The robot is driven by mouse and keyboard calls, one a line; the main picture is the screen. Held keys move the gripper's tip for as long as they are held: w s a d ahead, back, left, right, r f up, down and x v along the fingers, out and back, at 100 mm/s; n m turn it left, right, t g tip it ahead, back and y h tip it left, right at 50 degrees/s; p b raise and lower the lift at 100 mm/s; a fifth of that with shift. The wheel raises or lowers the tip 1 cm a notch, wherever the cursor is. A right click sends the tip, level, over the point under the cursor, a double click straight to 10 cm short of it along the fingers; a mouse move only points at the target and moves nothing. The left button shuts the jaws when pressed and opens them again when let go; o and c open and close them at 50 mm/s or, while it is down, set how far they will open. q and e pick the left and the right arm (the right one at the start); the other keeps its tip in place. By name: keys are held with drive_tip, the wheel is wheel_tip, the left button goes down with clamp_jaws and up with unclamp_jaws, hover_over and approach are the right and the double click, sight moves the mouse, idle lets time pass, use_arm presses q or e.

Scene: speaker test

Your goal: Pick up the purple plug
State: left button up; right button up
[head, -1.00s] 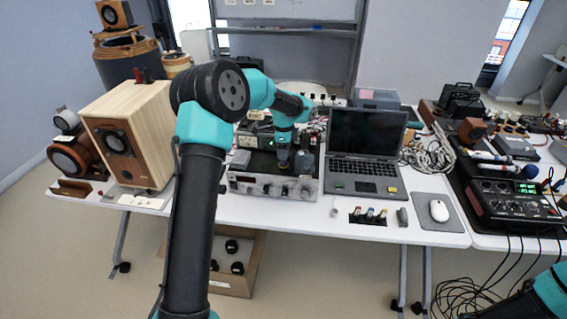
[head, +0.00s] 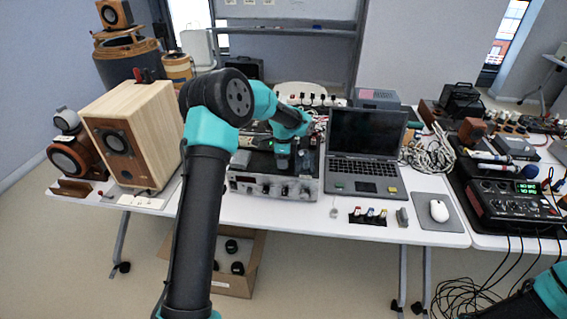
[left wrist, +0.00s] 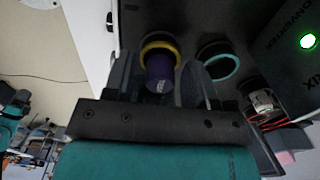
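The purple plug (left wrist: 159,76) stands in a yellow-ringed socket (left wrist: 160,46) in the left wrist view. My left gripper (left wrist: 162,72) has a finger on each side of the plug, with small gaps seeming to show, so it looks open around it. In the head view my left gripper (head: 283,166) points down at the top of the silver-fronted unit (head: 272,188) and hides the plug there. Only part of my right arm shows at the lower right of the head view; its gripper is out of view.
A teal-ringed socket (left wrist: 219,62) is beside the yellow one. A box with a green light (left wrist: 308,41) and red wires lie to its right. An open laptop (head: 366,150) stands right of the unit, and a wooden speaker (head: 135,135) at left.

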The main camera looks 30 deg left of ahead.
use_arm(q)
drive_tip(key=c, duration=0.8)
drive_tip(key=shift+r, duration=0.15)
drive_tip(key=shift+c, duration=0.2)
drive_tip(key=shift+r, duration=1.5)
drive_tip(key=shift+s+d+r, duration=0.15)
drive_tip(key=shift+s+d, duration=0.05)
drive_tip(key=shift+s, duration=0.05)
drive_tip(key=s+d+r, duration=0.1)
drive_tip(key=s+d, duration=0.7)
drive_tip(key=s, duration=0.5)
drive_tip(key=shift+r, duration=0.2)
